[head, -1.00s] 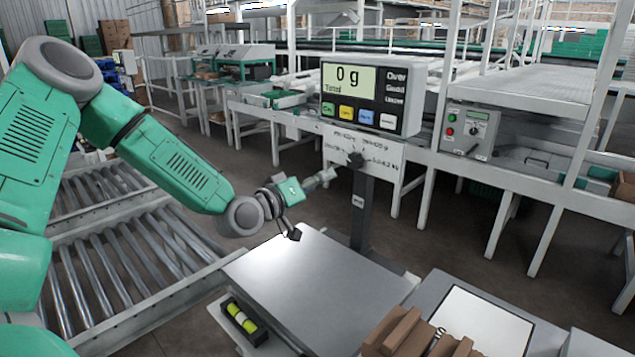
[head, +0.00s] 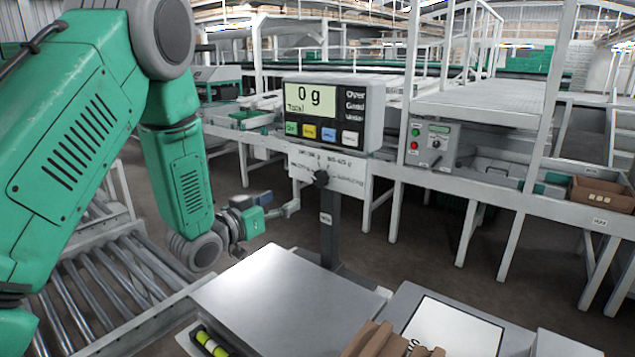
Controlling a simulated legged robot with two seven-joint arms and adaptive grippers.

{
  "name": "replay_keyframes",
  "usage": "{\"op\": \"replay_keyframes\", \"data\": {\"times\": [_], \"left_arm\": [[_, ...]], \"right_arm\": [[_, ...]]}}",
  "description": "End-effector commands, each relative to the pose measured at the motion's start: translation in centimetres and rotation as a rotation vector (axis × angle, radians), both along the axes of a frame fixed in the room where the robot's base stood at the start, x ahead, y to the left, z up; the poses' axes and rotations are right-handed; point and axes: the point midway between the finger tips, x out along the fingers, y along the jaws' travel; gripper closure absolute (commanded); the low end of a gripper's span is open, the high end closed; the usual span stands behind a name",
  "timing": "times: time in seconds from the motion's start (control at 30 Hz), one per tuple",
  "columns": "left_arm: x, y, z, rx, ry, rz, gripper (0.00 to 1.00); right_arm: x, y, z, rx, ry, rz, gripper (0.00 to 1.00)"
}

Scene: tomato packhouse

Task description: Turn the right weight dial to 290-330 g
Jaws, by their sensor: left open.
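The scale's display (head: 333,112) reads 0 g, with Over, Good and Under at its right. Below it a white label plate (head: 345,180) carries small print that I cannot read surely. A single black dial knob (head: 321,178) sits on this plate at the top of the post; its setting is too small to tell. My left gripper (head: 270,224) is open and empty, left of the post and lower than the knob in the picture, apart from it. My right gripper is not in view.
The scale's bare metal platform (head: 285,300) lies below the gripper. A roller conveyor (head: 110,290) runs at the left. Brown cardboard (head: 385,342) lies at the front. A grey control box (head: 432,146) with buttons and a knob stands behind at the right.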

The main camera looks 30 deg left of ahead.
Motion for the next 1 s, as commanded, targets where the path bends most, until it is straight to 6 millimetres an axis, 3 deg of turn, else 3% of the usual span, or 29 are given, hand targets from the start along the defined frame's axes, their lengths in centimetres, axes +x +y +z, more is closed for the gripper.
{"op": "replay_keyframes", "data": {"times": [0.27, 0.7, 1.0], "left_arm": [[1.3, -0.2, 0.7, 0.057, -0.020, -0.011, 0.41], [10.1, -1.0, 0.7, 0.057, -0.021, -0.012, 0.41], [13.5, -1.1, 0.7, 0.052, -0.019, -0.010, 0.41]], "right_arm": [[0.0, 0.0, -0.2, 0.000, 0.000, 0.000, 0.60], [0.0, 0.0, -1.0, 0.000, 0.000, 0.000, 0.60], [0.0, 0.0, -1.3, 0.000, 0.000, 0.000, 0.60]]}}
